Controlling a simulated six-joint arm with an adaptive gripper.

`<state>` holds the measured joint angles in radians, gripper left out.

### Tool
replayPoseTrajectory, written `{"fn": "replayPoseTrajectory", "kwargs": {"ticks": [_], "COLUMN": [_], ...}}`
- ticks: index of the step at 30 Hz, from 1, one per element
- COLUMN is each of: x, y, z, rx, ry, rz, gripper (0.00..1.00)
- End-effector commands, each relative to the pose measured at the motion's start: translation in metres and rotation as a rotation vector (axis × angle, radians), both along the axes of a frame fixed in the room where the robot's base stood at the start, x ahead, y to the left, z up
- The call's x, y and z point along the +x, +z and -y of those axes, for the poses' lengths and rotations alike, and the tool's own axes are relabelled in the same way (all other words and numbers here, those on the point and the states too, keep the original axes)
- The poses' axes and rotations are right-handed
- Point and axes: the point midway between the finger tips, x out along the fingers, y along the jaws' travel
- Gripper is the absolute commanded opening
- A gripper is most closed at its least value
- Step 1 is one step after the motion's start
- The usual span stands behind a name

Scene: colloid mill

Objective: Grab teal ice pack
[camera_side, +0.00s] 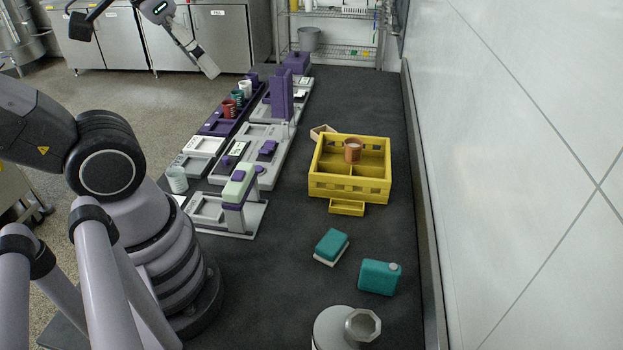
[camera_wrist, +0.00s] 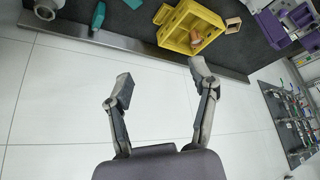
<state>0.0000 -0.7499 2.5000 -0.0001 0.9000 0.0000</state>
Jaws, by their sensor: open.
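A flat teal block with a grey cap, which looks like the ice pack (camera_side: 379,278), stands on the dark bench at the lower right in the side view. It also shows at the top left of the wrist view (camera_wrist: 97,17). Beside it lies a teal and white sponge-like block (camera_side: 331,245), cut by the top edge in the wrist view (camera_wrist: 133,3). My gripper (camera_wrist: 161,80) is open and empty, its two fingers wide apart. In the side view my gripper (camera_side: 143,44) is high at the top left, far from both teal things.
A yellow divided crate (camera_side: 350,190) holding a brown cup (camera_side: 352,151) stands behind the teal things. A metal vessel (camera_side: 345,328) is at the near edge. Grey and purple fixtures (camera_side: 240,160) line the left. A white wall (camera_side: 520,150) borders the right.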

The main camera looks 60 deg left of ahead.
Motion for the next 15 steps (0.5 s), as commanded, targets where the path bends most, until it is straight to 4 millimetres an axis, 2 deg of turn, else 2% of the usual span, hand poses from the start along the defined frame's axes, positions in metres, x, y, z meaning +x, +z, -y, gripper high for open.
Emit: {"fn": "replayPoseTrajectory", "kwargs": {"ticks": [8, 11, 15], "x": [0.001, 0.002, 0.001], "y": [-0.004, -0.019, -0.047], "z": [0.004, 0.020, 0.066], "rx": [-0.022, -0.109, -0.342], "ry": [-0.002, -0.003, 0.016], "rz": [-0.033, -0.152, -0.452], "gripper": [0.59, 0.59, 0.59]}}
